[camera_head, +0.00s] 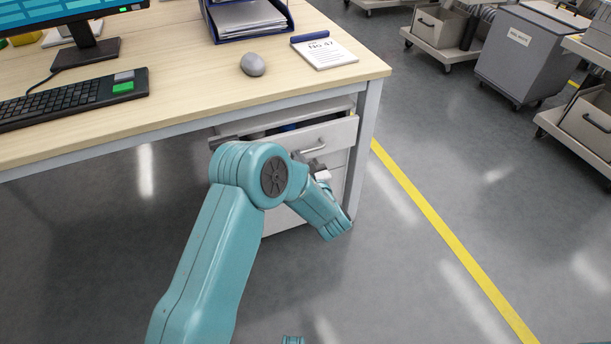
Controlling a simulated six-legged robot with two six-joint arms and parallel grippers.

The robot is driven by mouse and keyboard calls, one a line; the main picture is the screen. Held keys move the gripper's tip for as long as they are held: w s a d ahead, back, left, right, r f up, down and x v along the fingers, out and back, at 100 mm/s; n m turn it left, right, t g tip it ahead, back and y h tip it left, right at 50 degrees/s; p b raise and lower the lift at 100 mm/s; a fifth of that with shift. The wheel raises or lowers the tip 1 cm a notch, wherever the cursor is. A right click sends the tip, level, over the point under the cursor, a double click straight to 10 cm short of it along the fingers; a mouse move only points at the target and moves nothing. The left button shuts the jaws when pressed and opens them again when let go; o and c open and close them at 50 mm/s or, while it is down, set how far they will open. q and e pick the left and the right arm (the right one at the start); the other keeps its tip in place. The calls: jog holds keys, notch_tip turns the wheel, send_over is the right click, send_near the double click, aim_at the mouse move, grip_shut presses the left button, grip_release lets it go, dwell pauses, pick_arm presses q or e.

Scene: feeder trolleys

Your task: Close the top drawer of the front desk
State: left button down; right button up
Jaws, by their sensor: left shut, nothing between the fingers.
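The wooden-topped front desk (205,55) fills the upper left of the head view. Under its right end is a white drawer unit. Its top drawer (341,134) is pulled part way out, with a dark gap showing behind its front and something blue inside. The drawer's bar handle (314,146) shows on its front. My teal left arm reaches up from the bottom and bends in front of the unit. My left gripper (318,166) is shut and empty, just below the handle; I cannot tell whether it touches the drawer front. The lower drawers are partly hidden by my arm.
On the desk are a monitor (86,48), a keyboard (75,99), a mouse (253,64), a notepad (325,51) and a blue paper tray (246,20). A yellow floor line (445,232) runs right of the desk. Grey bins and trolleys stand at upper right. The floor between is clear.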

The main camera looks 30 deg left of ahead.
aim_at(287, 140)
pick_arm(q)
jog(key=b+x, duration=0.1)
jog(key=x, duration=0.4)
jog(key=shift+w+a, duration=0.1)
jog(key=shift+a, duration=0.05)
pick_arm(e)
jog(key=shift+w+d+f, duration=0.15)
jog(key=shift+f, duration=0.55)
